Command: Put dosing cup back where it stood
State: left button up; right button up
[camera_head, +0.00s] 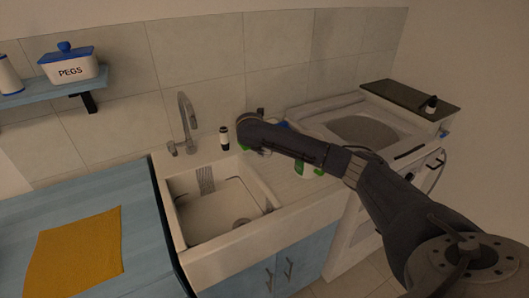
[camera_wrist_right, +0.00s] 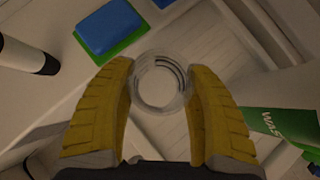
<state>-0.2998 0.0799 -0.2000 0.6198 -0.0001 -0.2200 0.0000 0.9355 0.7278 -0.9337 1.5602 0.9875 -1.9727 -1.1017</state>
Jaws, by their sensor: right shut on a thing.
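The dosing cup (camera_wrist_right: 160,82) is a clear round cup, seen end-on as a ring in the right wrist view. My right gripper (camera_wrist_right: 160,88) is shut on it, with one yellow finger on each side. In the head view my right arm reaches over the back right of the sink, and its wrist hides the fingers and the cup. How high the cup is above the surface below I cannot tell. My left gripper is not in view.
A blue and green sponge (camera_wrist_right: 110,28) lies just beyond the cup. A white bottle with a dark band (camera_head: 224,138) stands behind the sink (camera_head: 228,212). A green-labelled container (camera_head: 309,170) stands on the drainer. The tap (camera_head: 186,122) rises left of the bottle.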

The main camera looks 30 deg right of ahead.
aim_at(265, 151)
jog(key=shift+f, duration=1.75)
jog(key=shift+f, duration=0.15)
jog(key=o, duration=1.5)
jog(key=shift+o, duration=0.2)
jog(key=v, duration=1.2)
